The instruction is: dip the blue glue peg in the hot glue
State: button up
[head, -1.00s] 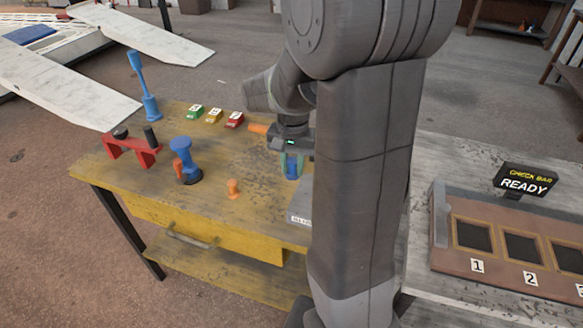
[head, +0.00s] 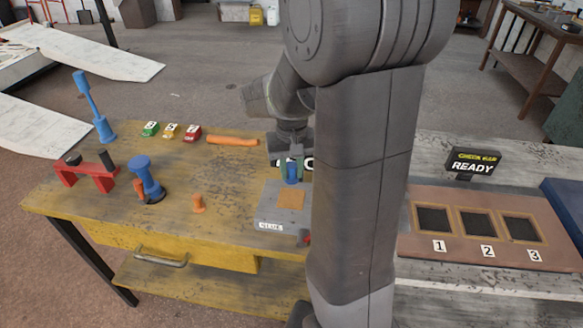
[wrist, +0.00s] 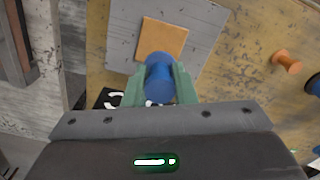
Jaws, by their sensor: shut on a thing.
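My gripper (head: 291,172) is shut on the blue glue peg (head: 292,174) and holds it upright. In the wrist view the peg (wrist: 159,80) sits between the two green fingers of my gripper (wrist: 158,88). The glue plate (head: 268,213), grey with a "GLUE" label, lies on the yellow bench. On it is an orange-brown square of hot glue (head: 290,199), which also shows in the wrist view (wrist: 162,40). The peg is near the square's edge in both views. I cannot tell whether its lower end touches the plate.
An orange peg (head: 198,204) stands left of the plate. A blue clamp-like tool (head: 148,178), a red stand (head: 88,175) and a tall blue tool (head: 101,125) are farther left. An orange bar (head: 232,140) lies behind. The check bar (head: 410,230) is at right.

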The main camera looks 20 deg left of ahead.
aim_at(291, 198)
jog(key=shift+f+b, duration=1.95)
jog(key=shift+f, duration=1.15)
jog(key=shift+f, duration=0.35)
jog(key=shift+r, duration=0.1)
jog(key=shift+r+p, duration=2.75)
jog(key=shift+r, duration=0.7)
